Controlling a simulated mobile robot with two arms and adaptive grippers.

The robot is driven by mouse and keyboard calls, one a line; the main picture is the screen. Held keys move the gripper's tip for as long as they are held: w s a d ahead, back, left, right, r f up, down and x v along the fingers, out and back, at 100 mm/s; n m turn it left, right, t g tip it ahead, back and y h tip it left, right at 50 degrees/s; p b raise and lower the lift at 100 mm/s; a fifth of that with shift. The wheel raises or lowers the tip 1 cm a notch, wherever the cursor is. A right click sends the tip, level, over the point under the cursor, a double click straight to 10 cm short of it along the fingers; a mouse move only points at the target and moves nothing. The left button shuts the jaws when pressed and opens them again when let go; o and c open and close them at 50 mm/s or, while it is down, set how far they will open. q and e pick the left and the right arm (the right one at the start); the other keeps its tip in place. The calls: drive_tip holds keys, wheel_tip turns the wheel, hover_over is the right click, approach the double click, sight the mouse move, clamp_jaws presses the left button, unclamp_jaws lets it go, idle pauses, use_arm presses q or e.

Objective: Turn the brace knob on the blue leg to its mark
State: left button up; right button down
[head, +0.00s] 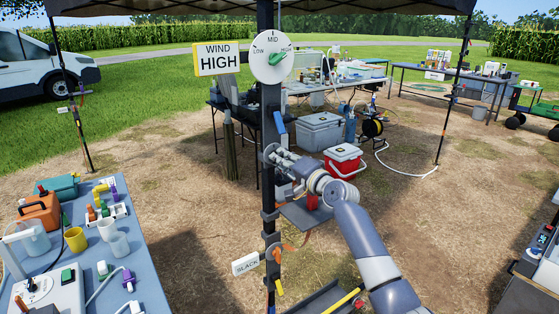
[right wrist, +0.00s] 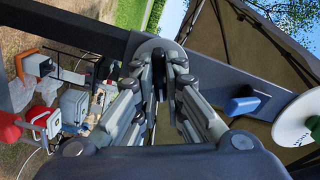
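The near dark canopy leg (head: 268,190) stands upright mid-picture in the head view, with a blue handle-like piece (head: 279,122) on it. That blue piece also shows in the right wrist view (right wrist: 243,106). My right gripper (head: 272,153) is at the leg, just below the blue piece. In the right wrist view its fingers (right wrist: 159,78) are drawn close together on either side of a narrow dark knob (right wrist: 158,88) in front of a round grey plate (right wrist: 158,46). The fingers hide much of the knob, and I cannot make out its mark. My left gripper is out of view.
Above on the leg are a white LOW-MID-HIGH dial (head: 271,60), its green pointer toward HIGH, and a WIND HIGH sign (head: 217,58). A SLACK tag (head: 245,264) hangs lower. A blue table (head: 140,270) stands left; a red cooler (head: 343,160) sits behind my arm.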

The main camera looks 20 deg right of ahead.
drive_tip(key=m+p, duration=1.2)
drive_tip(key=m, duration=0.6)
drive_tip(key=m, duration=0.4)
drive_tip(key=shift+f+m, duration=0.1)
drive_tip(key=shift+m, duration=0.3)
